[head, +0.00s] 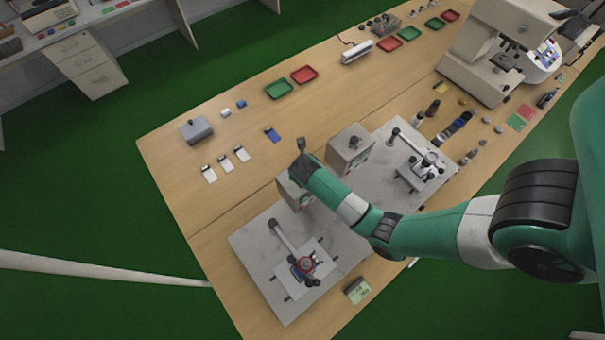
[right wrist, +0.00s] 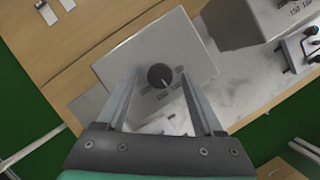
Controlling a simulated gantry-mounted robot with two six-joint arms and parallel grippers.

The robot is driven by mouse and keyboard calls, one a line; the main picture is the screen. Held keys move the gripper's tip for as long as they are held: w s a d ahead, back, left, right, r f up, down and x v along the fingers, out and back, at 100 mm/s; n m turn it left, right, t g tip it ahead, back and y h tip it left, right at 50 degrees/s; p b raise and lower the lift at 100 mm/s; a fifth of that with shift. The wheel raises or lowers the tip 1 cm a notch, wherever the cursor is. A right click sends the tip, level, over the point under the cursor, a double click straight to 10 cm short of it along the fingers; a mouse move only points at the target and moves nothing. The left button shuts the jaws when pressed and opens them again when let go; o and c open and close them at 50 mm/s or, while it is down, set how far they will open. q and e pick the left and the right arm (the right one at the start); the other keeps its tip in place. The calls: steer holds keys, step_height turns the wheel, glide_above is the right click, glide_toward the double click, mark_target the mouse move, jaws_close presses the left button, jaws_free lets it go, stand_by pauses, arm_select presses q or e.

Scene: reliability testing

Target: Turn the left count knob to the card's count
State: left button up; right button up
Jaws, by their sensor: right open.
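The left grey box (head: 291,193) stands on the marble slab and is partly hidden by my right gripper (head: 302,148) in the head view. In the right wrist view its pale top (right wrist: 115,68) carries a round black knob (right wrist: 159,75) with a light pointer mark aimed toward the lower right. Small printing beside the knob is too small to read. My right gripper (right wrist: 158,85) is open, with one finger on each side of the knob; contact is not visible. A small green-yellow card (head: 357,290) lies by the table's front edge, its text unreadable. My left gripper is not in view.
A second grey box (head: 348,150) with a knob stands close on the right; it also shows in the right wrist view (right wrist: 250,22). Stands with small devices (head: 303,268) (head: 425,168) occupy the marble slabs. White cards (head: 225,164) lie on the wooden table (head: 245,195).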

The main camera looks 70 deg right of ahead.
jaws_close()
steer(key=shift+w+m, duration=0.1)
steer(key=shift+m, duration=0.2)
steer(key=m+g, duration=0.1)
steer(key=m, duration=0.2)
steer(key=shift+w+m+g, duration=0.15)
steer(key=shift+m+g, duration=0.25)
steer(key=m+g, duration=0.1)
steer(key=m, duration=0.2)
steer(key=shift+w+m, duration=0.1)
steer(key=shift+m, duration=0.2)
steer(key=m, duration=0.1)
steer(key=m+g+b, duration=0.1)
steer(key=m, duration=0.1)
steer(key=shift+w+d+m+g+y+b, duration=0.1)
steer(key=shift+w+m+g+y+b, duration=0.05)
steer(key=shift+m+g+y+b, duration=0.15)
steer(key=shift+d+m+g+y+b, duration=0.1)
steer(key=shift+m+g+y+b, duration=0.25)
steer(key=shift+m, duration=0.65)
steer(key=shift+m+g+y+b, duration=0.15)
steer(key=shift+m+y+b, duration=0.2)
steer(key=shift+m, duration=0.65)
